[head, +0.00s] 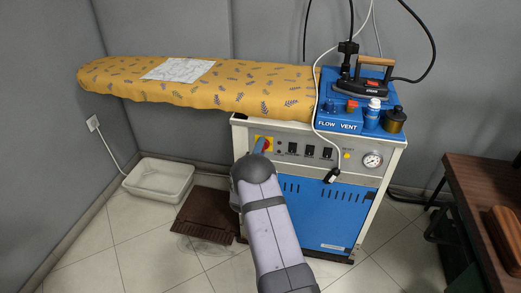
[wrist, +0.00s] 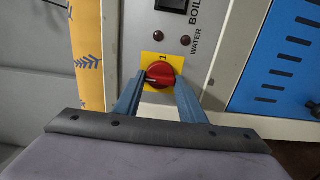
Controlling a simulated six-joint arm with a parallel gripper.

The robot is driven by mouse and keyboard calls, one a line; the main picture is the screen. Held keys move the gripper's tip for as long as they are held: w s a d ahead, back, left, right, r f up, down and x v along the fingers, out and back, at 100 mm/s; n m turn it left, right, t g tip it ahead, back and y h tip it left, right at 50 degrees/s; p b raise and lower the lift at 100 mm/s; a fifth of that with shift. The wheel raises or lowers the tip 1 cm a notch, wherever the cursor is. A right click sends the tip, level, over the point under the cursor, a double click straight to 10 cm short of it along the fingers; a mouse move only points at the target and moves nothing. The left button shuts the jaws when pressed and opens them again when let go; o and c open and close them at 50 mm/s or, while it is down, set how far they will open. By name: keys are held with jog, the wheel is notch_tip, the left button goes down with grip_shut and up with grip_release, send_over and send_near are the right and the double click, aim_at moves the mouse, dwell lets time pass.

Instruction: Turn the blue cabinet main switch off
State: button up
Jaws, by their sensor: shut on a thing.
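The main switch is a red rotary knob (wrist: 161,75) on a yellow plate (wrist: 172,62) at the left end of the blue cabinet's (head: 316,208) pale control panel. A "1" shows on the plate above the knob in the wrist view, and a white mark on the knob points left. My gripper (wrist: 161,82) has its two blue-grey fingers on either side of the knob, shut on it. In the head view, my gripper (head: 261,146) reaches the panel's left end and hides part of the switch; the yellow plate (head: 268,139) shows beside it.
Black rocker switches (head: 310,151) and a pressure gauge (head: 372,160) sit right of the knob. A yellow patterned ironing board (head: 230,88) overhangs above left. An iron (head: 359,89) and bottles stand on the blue top. A white tub (head: 158,180) and brown floor pedal (head: 205,217) lie left.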

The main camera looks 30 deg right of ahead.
jog(key=shift+f, duration=0.1)
dwell(0.3)
jog(key=o, duration=1)
jog(key=shift+o, duration=0.2)
jog(key=shift+a, duration=0.1)
jog(key=v, duration=0.7)
jog(key=shift+s+a, duration=0.1)
jog(key=shift+s, duration=0.05)
